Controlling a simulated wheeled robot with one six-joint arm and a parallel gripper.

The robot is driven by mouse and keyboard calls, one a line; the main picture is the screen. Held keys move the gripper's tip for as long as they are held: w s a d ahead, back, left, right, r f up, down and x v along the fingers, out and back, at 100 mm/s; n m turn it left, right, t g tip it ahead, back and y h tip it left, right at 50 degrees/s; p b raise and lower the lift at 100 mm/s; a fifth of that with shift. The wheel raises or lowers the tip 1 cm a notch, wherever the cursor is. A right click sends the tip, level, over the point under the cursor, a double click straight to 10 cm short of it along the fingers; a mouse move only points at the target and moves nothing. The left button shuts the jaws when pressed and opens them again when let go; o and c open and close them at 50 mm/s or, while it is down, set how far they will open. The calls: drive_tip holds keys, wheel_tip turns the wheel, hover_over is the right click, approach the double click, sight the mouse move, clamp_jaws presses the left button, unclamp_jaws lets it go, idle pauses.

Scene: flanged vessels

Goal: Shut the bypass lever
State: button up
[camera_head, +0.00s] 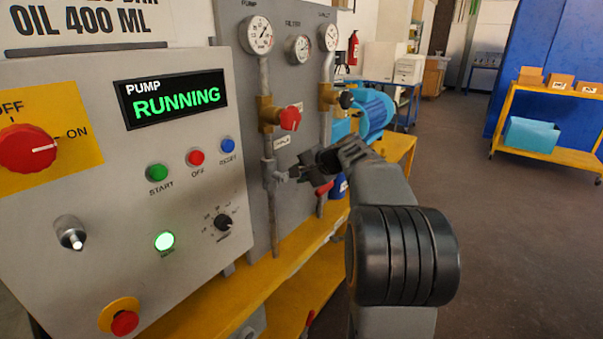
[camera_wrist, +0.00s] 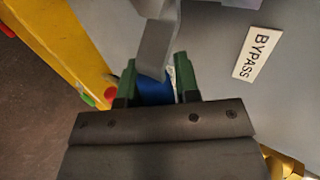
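The bypass lever shows in the wrist view as a flat grey metal bar (camera_wrist: 157,40) coming down from the top to a blue grip (camera_wrist: 153,91). My gripper (camera_wrist: 156,84) has its two green-padded fingers on either side of the blue grip. A narrow pale strip shows beside the right finger, so I cannot tell whether both fingers press on it. The white BYPASS label (camera_wrist: 258,53) is on the grey panel to the right. In the head view my gripper (camera_head: 309,172) is at the lower pipework, and my arm and gripper hide most of the lever.
The control panel (camera_head: 80,110) stands close on the left, its display reading PUMP RUNNING. A red valve knob (camera_head: 290,118) and a dark knob (camera_head: 346,100) are above my gripper. A yellow bench (camera_head: 190,312) runs below. Open floor (camera_head: 500,220) lies to the right.

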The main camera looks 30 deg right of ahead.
drive_tip(key=o, duration=0.4)
drive_tip(key=shift+o, duration=0.2)
drive_tip(key=shift+r, duration=0.1)
drive_tip(key=p+v, duration=0.1)
drive_tip(key=v, duration=1.2)
drive_tip(key=shift+s+r+p, duration=0.15)
drive_tip(key=shift+s+p, duration=0.2)
drive_tip(key=shift+p, duration=0.05)
drive_tip(key=shift+d, duration=0.1)
